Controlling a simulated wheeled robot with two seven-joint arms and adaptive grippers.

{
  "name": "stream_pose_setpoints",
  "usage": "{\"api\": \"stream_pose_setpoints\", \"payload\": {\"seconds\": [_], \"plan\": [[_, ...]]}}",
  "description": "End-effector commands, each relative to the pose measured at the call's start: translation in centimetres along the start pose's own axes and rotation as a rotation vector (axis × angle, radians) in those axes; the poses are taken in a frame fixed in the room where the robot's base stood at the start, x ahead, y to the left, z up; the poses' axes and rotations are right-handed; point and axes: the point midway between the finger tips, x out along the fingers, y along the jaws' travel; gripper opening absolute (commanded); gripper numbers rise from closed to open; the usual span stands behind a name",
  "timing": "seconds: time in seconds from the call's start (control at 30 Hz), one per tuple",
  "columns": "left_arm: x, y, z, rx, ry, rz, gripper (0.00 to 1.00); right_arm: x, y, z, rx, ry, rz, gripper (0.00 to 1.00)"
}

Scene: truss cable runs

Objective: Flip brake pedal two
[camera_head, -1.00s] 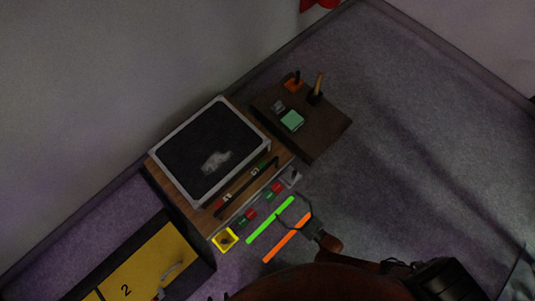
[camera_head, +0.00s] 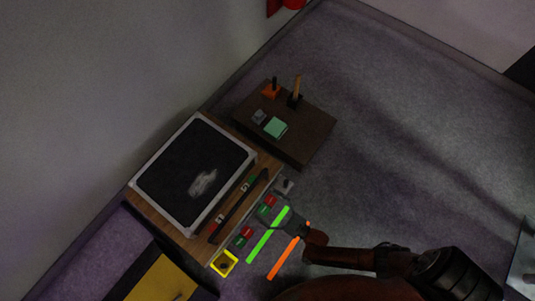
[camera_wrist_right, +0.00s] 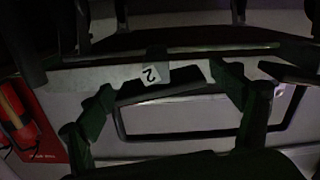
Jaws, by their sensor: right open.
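A black rectangular frame (camera_wrist_right: 185,118) lies just below that strip. I cannot tell whether the fingers touch either. No part in view is clearly marked as a brake pedal. My left gripper is not in view.
A wooden desk (camera_head: 142,202) holds a black panel (camera_head: 190,172) in a pale frame. Beside it are red and green buttons (camera_head: 268,206) and a yellow-edged switch (camera_head: 224,263). A dark board (camera_head: 311,134) carries levers. A yellow-fronted cabinet (camera_head: 160,281) is lower left.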

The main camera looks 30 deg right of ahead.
Motion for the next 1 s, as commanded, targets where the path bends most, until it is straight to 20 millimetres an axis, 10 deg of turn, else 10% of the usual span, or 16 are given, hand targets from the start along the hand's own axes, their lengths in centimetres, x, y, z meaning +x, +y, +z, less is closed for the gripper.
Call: {"api": "stream_pose_setpoints", "payload": {"seconds": [0.73,1.0], "plan": [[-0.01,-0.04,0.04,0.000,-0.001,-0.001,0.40,-0.05,0.00,0.00,0.000,0.000,0.000,0.44],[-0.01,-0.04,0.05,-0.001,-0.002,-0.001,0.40,-0.07,0.05,0.04,0.120,-0.001,0.001,0.44]]}}
